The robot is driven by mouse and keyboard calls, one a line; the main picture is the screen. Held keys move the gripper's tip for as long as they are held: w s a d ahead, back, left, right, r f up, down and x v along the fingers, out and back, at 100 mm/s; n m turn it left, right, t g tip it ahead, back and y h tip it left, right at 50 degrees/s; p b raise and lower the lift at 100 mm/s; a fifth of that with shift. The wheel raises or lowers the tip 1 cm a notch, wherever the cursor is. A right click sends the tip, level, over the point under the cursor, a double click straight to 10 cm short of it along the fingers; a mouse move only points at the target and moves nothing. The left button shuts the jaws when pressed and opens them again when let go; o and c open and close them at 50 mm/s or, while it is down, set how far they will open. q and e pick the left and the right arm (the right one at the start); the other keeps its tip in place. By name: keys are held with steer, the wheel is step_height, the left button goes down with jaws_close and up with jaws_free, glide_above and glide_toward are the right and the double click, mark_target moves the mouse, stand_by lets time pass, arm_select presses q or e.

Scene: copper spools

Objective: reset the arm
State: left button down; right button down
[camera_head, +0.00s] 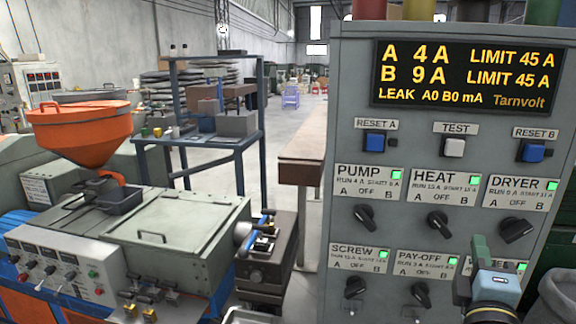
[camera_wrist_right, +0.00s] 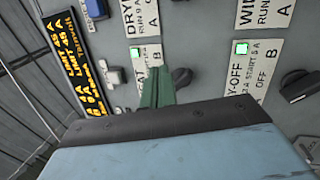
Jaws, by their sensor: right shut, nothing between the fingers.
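My right gripper (camera_head: 480,245) is in front of the lower right of the grey switch panel (camera_head: 335,130) in the head view. Its green fingers are together and hold nothing. In the right wrist view the closed fingers (camera_wrist_right: 157,82) point at the panel near the HEAT label and a dark knob (camera_wrist_right: 181,77); I cannot tell whether they touch it. In the head view, the HEAT knob (camera_head: 438,222) and PAY-OFF knob (camera_head: 421,293) are clear of the gripper. The gripper and wrist partly hide the lower right label and its knob. My left gripper is not in view.
The display (camera_head: 465,76) reads A 4 A, B 9 A. Blue RESET A (camera_head: 374,140) and RESET B (camera_head: 532,152) buttons flank a white TEST button (camera_head: 453,147). An extruder with an orange hopper (camera_head: 82,130) stands left. Open floor lies behind.

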steer(key=s+f+m+g+y, duration=0.1)
steer(key=s+f+m+g, duration=0.15)
steer(key=f, duration=0.45)
steer(key=s+f+m+g+y, duration=0.1)
steer(key=s+f+m+g, duration=0.15)
steer(key=f, duration=0.35)
steer(key=s+a+f+m+g+y, duration=0.3)
steer(key=s+a+f+m+g, duration=0.15)
steer(key=s+f, duration=0.4)
steer(key=s+a+f+m+g+y, duration=0.3)
steer(key=s+a+f+g, duration=0.3)
steer(key=s+f, duration=0.3)
step_height(320, 180, down, 29)
steer(key=s+g+b, duration=0.2)
steer(key=b, duration=0.4)
steer(key=s+d+f+b, duration=0.1)
steer(key=s+f+b, duration=0.1)
steer(key=s+f, duration=0.6)
steer(key=s+d+f+g+b, duration=0.1)
steer(key=s+d+f+b, duration=0.1)
steer(key=s+f, duration=0.7)
step_height(320, 180, down, 4)
steer(key=shift+f+n+b, duration=0.2)
steer(key=shift+n+b, duration=0.15)
steer(key=shift+b, duration=0.45)
